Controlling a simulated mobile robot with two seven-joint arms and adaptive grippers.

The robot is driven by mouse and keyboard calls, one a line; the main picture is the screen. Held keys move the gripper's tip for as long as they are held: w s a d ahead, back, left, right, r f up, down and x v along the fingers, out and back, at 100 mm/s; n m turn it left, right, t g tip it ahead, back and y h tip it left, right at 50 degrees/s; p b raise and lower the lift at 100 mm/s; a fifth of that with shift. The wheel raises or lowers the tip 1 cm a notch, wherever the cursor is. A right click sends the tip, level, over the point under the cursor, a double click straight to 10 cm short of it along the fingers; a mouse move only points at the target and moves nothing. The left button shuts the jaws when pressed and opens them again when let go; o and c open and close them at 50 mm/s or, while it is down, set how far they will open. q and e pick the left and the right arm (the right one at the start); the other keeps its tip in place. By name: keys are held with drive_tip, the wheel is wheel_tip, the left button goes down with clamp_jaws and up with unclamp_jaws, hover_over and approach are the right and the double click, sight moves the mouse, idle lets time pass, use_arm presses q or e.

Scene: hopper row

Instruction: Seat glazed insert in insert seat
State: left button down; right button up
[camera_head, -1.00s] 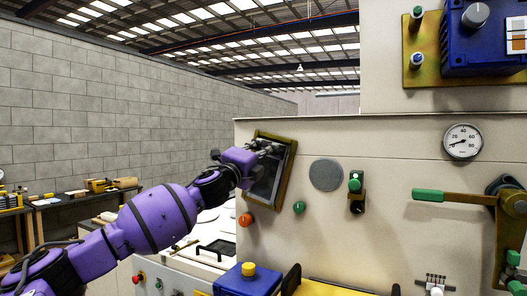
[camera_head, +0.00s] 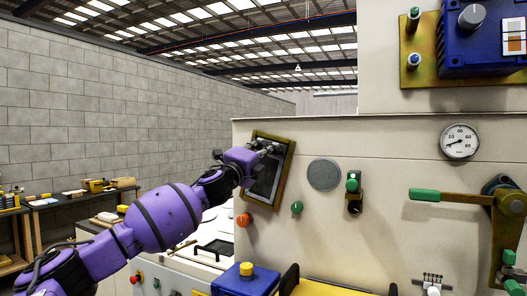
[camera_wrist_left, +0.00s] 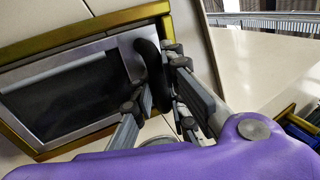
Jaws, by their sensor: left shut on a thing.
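The insert seat is a brass-coloured rectangular frame (camera_head: 285,172) on the left part of the beige panel; its frame also shows in the left wrist view (camera_wrist_left: 85,24). The glazed insert, a dark pane with a grey rim (camera_head: 264,183), lies within the frame's outline; it fills much of the left wrist view (camera_wrist_left: 65,100). I cannot tell its depth in the seat. My left gripper (camera_head: 262,153) is at the insert's upper part, shut on its black handle (camera_wrist_left: 149,65). The gripper hides part of the insert and frame. My right gripper is not in view.
Right of the frame are a grey disc (camera_head: 324,174), a green button (camera_head: 297,207) and a switch (camera_head: 353,190). A red button (camera_head: 243,219) sits just below the frame. A green-handled lever (camera_head: 450,197) projects at the right, under a gauge (camera_head: 460,142).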

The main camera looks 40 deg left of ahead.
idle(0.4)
use_arm(q)
drive_tip(key=c, duration=1.7)
unclamp_jaws()
drive_tip(key=shift+o, duration=0.2)
drive_tip(key=shift+f, duration=0.1)
drive_tip(key=v, duration=1.2)
